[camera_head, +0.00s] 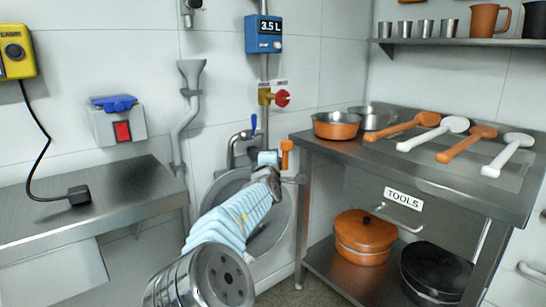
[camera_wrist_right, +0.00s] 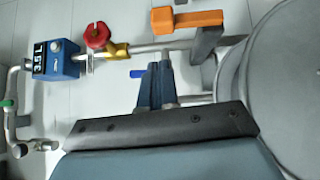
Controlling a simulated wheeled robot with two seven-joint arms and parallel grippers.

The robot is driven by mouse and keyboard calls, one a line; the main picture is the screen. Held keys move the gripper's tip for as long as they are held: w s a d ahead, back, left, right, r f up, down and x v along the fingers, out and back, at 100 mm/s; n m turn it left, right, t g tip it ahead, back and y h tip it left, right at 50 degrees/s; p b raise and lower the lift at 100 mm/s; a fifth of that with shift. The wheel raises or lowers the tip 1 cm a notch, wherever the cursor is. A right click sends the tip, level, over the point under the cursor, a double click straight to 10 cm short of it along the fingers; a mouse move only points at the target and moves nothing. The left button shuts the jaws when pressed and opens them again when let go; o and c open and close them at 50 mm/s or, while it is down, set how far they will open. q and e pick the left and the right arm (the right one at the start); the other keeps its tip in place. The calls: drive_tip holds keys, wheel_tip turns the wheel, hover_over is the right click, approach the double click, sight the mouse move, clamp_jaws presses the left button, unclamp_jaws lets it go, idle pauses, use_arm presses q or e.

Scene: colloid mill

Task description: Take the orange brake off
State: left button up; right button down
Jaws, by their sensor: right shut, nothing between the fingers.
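The orange brake (camera_head: 287,153) is a small upright orange handle beside the round steel mill (camera_head: 243,222), just right of my right gripper (camera_head: 267,160). In the right wrist view the orange brake (camera_wrist_right: 188,20) lies beyond the fingertips, next to a dark grey bracket. My right gripper (camera_wrist_right: 155,68) is shut, with its blue fingers together and nothing between them. It looks apart from the brake. My right arm hides part of the mill in the head view. My left gripper is not in view.
A red-handled yellow valve (camera_head: 281,98) and a blue meter (camera_head: 264,35) are on the pipe above. A blue-tipped lever (camera_head: 253,124) stands close to the gripper. A steel table (camera_head: 305,150) with pans and ladles is at right; another bench (camera_head: 130,195) is at left.

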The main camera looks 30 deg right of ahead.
drive_tip(key=v, duration=0.7)
drive_tip(key=shift+r+b, duration=0.25)
drive_tip(key=shift+b, duration=0.2)
drive_tip(key=shift+w+a, duration=0.1)
